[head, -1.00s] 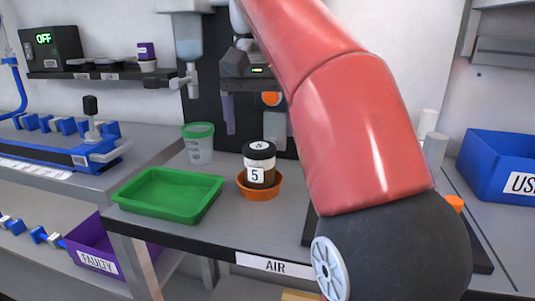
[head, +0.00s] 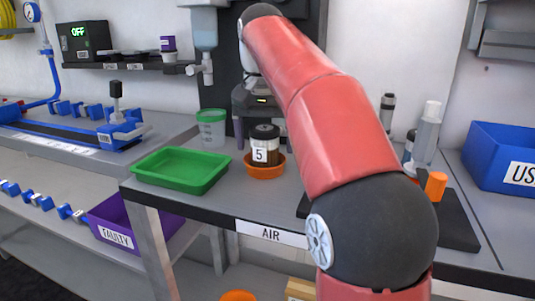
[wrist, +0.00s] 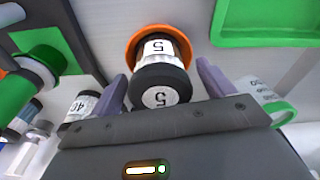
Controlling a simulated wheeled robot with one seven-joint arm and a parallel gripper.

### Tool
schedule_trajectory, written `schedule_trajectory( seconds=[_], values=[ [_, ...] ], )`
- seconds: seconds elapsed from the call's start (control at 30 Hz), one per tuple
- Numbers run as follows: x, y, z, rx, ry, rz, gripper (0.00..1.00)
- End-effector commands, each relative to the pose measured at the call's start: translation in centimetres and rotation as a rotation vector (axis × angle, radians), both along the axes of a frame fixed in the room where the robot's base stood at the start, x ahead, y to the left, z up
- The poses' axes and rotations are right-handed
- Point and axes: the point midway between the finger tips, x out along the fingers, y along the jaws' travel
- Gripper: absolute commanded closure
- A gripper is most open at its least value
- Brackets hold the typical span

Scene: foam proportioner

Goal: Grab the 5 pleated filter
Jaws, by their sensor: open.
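The filter marked 5 (head: 264,148) is a dark pleated cylinder with a black cap and a white "5" label. It stands upright in a small orange dish (head: 265,172) on the table. In the wrist view the filter (wrist: 161,70) shows its capped top, with the orange dish (wrist: 132,48) around its far end. My gripper (wrist: 162,82) is open, one finger on each side of the filter in that view. I cannot tell how far down the filter the fingers reach. In the head view my gripper body is behind the filter, partly hidden by my arm.
A green tray (head: 181,186) lies left of the dish. A clear cup with a green rim (head: 211,128) stands behind the tray, close to one finger in the wrist view (wrist: 262,92). A jar labelled 40 (wrist: 78,108) and other containers are on the opposite side.

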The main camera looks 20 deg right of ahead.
Motion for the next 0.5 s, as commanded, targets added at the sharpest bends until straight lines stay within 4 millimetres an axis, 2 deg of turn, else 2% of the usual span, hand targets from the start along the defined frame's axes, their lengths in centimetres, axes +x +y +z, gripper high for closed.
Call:
schedule_trajectory(
  seconds=[0.07, 0.43, 0.5],
  values=[
    [0.0, -0.01, 0.06, 0.0, 0.001, 0.0, 0.21],
    [-0.01, -0.03, 0.06, 0.0, 0.001, 0.0, 0.69],
    [-0.01, -0.03, 0.08, 0.0, 0.001, 0.0, 0.7]
  ],
)
